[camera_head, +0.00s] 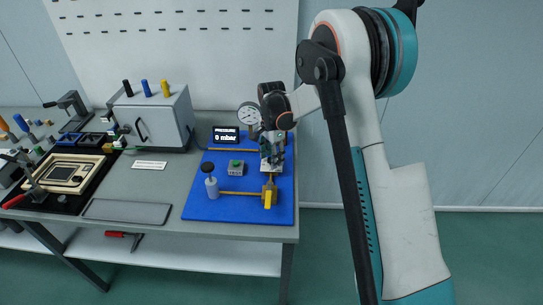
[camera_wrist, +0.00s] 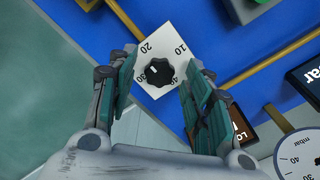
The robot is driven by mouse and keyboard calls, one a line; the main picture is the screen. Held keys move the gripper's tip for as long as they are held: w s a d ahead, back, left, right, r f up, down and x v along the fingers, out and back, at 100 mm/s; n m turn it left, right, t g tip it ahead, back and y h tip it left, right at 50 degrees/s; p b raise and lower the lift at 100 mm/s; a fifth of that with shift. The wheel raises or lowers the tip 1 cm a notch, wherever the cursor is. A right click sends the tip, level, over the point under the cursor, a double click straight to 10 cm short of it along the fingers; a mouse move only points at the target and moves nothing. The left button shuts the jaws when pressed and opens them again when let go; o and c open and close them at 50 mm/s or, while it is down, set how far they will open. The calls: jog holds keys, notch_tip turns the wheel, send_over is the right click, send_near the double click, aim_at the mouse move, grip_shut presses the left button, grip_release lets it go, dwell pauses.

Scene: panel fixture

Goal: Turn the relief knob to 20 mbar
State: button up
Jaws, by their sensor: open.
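The relief knob (camera_wrist: 158,72) is black and scalloped, with a small white mark left of its centre. It sits on a white dial plate (camera_wrist: 163,42) marked 10 and 20 on the upper side, with higher numbers partly hidden at the lower left. My gripper (camera_wrist: 160,78) is open, with one finger on each side of the knob; I cannot tell whether either touches it. In the head view, my gripper (camera_head: 271,155) hangs over the right part of the blue panel (camera_head: 206,208) and hides the knob. The display (camera_head: 225,134) reads 0 mbar.
A round gauge (camera_head: 249,114) stands at the panel's back, near my wrist. A yellow-handled valve (camera_head: 268,198), a green-button box (camera_head: 236,168) and a black-topped grey fitting (camera_head: 210,183) are nearby. A grey cabinet (camera_head: 154,117) stands left. An empty grey tray (camera_head: 127,211) lies in front.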

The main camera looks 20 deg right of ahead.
notch_tip(320, 180, up, 12)
dwell(0.6)
jog(key=s+r+n+t, duration=0.25)
jog(key=s+r, duration=0.35)
jog(key=s, duration=0.3)
jog(key=s+r+n+t, duration=0.1)
jog(key=s+r+n, duration=0.3)
jog(key=s+r, duration=0.4)
jog(key=s+f+n+t, duration=0.2)
jog(key=s+n, duration=0.1)
jog(key=s, duration=0.5)
jog(key=s+f+n+t, duration=0.1)
jog(key=s+n, duration=0.3)
jog(key=s, duration=0.5)
jog(key=shift+s+d+f+t, duration=0.2)
jog(key=shift+d+f+t, duration=0.2)
jog(key=shift+f, duration=0.25)
